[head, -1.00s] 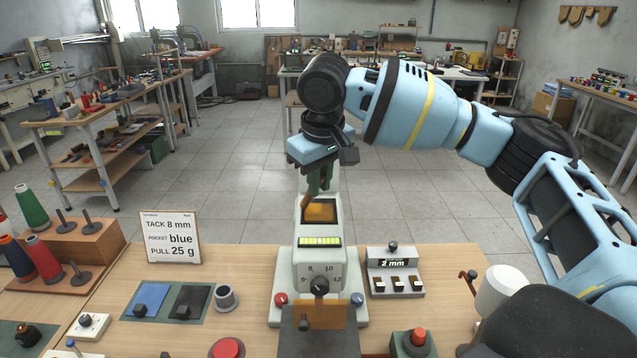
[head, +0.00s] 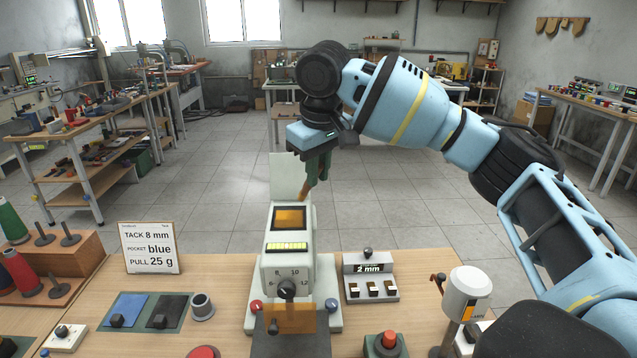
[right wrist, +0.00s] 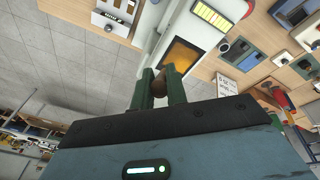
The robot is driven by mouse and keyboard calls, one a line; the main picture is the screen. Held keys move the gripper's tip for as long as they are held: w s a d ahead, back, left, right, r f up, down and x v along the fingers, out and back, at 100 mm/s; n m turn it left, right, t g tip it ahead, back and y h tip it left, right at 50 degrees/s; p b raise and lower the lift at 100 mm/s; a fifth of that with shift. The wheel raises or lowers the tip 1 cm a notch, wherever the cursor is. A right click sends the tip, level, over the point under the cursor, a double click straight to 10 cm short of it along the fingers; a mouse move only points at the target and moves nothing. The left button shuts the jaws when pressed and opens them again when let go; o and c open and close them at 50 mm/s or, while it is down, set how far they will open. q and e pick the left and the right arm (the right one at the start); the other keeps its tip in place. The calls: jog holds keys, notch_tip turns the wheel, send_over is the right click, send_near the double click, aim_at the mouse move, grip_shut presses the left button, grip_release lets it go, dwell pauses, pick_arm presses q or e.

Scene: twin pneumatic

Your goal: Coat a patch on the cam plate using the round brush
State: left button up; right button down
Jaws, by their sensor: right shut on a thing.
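My right gripper (head: 322,166) has green fingers and is shut on a slim brown thing (head: 305,189), which looks like the round brush's handle. In the right wrist view the brown thing (right wrist: 160,82) sits between the fingers; its bristle end cannot be made out. It is above the back of a pale machine (head: 262,270), apart from the amber window (head: 289,218) on its sloping top. Another amber plate (head: 298,318) is at the machine's front foot. I cannot tell which amber part is the cam plate. My left gripper is not in view.
A sign (head: 150,247) reading TACK 8 mm, pocket blue, PULL 25 g stands at left. Blue and black pads (head: 165,309) lie beside a grey cup (head: 202,306). A switch box (head: 371,280) and a white-topped dispenser (head: 467,290) stand at right. A red button (head: 388,340) is in front.

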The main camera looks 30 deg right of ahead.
jog(key=r, duration=0.2)
jog(key=shift+s+d+r, duration=0.15)
jog(key=shift+d+r, duration=0.15)
jog(key=shift+v, duration=0.85)
jog(key=shift+w, duration=0.2)
jog(key=w+a+r, duration=0.2)
jog(key=a+r, duration=0.2)
jog(key=a, duration=0.3)
jog(key=shift+s+f, duration=0.2)
jog(key=shift+f, duration=2.2)
jog(key=shift+a, duration=0.1)
